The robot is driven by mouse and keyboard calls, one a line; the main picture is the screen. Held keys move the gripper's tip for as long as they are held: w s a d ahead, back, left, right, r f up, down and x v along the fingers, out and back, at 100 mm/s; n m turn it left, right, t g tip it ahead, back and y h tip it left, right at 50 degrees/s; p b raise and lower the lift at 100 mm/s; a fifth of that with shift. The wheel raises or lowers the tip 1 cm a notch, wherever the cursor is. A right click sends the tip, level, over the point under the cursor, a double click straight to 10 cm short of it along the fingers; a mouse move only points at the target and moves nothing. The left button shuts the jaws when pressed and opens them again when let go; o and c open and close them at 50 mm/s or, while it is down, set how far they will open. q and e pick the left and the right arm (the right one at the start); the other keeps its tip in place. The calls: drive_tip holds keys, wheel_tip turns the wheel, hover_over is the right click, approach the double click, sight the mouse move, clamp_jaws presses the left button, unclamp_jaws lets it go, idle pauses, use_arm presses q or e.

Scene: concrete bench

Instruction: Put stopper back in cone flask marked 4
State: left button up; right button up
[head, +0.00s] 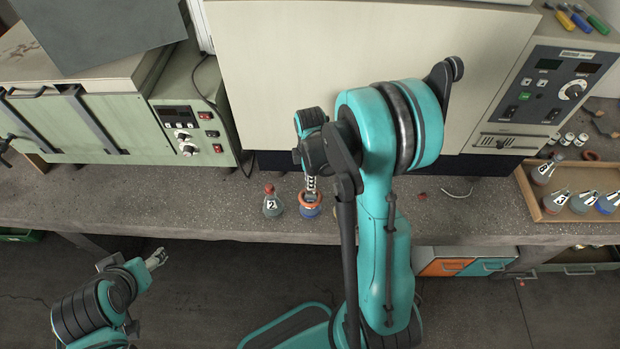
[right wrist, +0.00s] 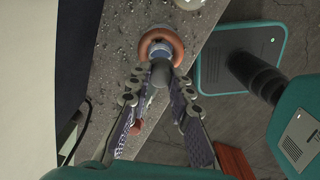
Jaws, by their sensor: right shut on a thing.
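My right gripper (head: 311,186) points down over a flask with blue contents (head: 310,211) that has an orange ring (head: 306,197) around its neck. In the right wrist view the fingers are shut on a small grey piece that looks like a stopper (right wrist: 160,73). It lines up with the ring (right wrist: 177,46); whether it sits in the neck, I cannot tell. No number shows on this flask. A flask marked 2 (head: 272,207) with a red stopper stands just left. My left gripper (head: 157,258) is low, in front of the bench, empty; its opening is unclear.
A wooden tray (head: 534,203) with several labelled flasks stands at the right. A small red thing (head: 421,196) lies on the bench. A cream oven (head: 270,60) stands behind. My right arm hides part of the bench. The bench left of flask 2 is clear.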

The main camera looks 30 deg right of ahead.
drive_tip(key=shift+f, duration=0.15)
drive_tip(key=shift+f+b, duration=0.8)
drive_tip(key=shift+f, duration=0.1)
drive_tip(key=shift+f+b, duration=0.4)
drive_tip(key=shift+b, duration=0.15)
drive_tip(key=o, duration=1.5)
drive_tip(key=shift+r, duration=0.15)
